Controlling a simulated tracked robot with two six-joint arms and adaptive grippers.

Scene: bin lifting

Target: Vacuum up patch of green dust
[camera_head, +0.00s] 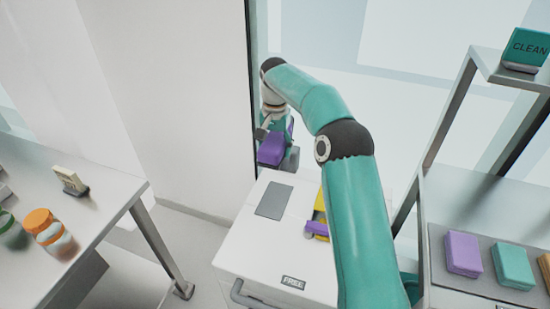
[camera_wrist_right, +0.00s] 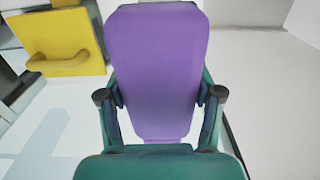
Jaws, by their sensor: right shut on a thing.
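My right gripper (camera_head: 270,122) is at the end of my teal arm, beyond the far edge of the white cabinet. It is shut on a purple thing (camera_head: 272,150), which may be the vacuum; I cannot tell for sure. In the right wrist view the purple thing (camera_wrist_right: 158,70) stands between the two fingers of the right gripper (camera_wrist_right: 160,95), with one finger touching or close to each side. I see no green dust in either view. My left gripper is not in view.
A white cabinet (camera_head: 245,235) labelled FREE bears a yellow thing (camera_head: 319,212), partly hidden by my arm. A table (camera_head: 110,190) with jars stands at left. A metal rack (camera_head: 440,200) with purple and teal blocks stands at right. A dark upright post (camera_head: 251,60) is near the gripper.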

